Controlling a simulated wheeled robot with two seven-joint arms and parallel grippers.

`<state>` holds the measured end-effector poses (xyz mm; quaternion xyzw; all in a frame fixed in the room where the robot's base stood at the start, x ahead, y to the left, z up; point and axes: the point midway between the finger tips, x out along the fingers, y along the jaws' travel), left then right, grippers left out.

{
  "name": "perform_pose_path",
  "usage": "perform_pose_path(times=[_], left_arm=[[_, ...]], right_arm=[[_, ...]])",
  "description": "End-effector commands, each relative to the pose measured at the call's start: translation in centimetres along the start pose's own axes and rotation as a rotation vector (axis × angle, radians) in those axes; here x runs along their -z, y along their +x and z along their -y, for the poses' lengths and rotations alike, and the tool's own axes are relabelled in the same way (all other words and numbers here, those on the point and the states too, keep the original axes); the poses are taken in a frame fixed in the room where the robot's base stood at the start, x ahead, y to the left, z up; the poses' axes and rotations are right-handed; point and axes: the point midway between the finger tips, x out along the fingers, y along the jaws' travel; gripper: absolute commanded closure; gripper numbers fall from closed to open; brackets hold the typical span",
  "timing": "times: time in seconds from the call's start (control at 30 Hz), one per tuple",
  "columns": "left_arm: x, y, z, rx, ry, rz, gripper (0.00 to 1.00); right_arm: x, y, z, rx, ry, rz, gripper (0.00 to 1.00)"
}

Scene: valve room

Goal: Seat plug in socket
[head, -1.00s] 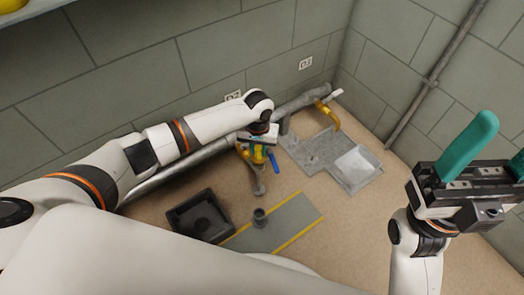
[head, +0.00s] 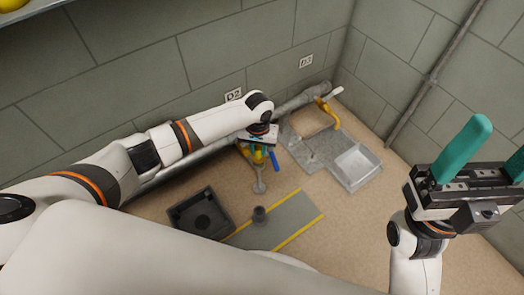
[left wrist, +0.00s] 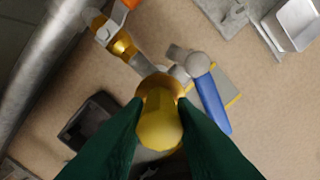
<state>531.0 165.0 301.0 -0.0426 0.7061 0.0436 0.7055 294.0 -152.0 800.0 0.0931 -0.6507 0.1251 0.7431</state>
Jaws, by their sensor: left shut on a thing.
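My left gripper (head: 262,143) points down in the head view, near the wall pipe. In the left wrist view, its dark green fingers (left wrist: 158,125) are shut on a rounded brass plug (left wrist: 160,122). Behind the plug is a grey metal fitting (left wrist: 182,68) with a blue lever (left wrist: 213,103); the lever also shows in the head view (head: 274,161). The plug hides part of the fitting, so I cannot tell whether they touch. I cannot identify the socket surely. My right gripper (head: 490,160) is open and empty at the right, its teal fingers pointing up.
A grey wall pipe (head: 170,172) runs behind. A yellow elbow (head: 328,110) and a pale tray (head: 372,172) stand right.

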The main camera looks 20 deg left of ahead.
Motion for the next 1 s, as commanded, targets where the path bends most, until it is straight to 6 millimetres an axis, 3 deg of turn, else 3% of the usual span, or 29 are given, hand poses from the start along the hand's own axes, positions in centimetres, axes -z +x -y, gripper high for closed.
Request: perform_pose_path(times=[1.0], left_arm=[[-0.04,0.73,0.02,0.0,0.0,0.0,1.0]], right_arm=[[-0.15,-0.21,0.04,0.012,0.001,-0.011,0.33]])
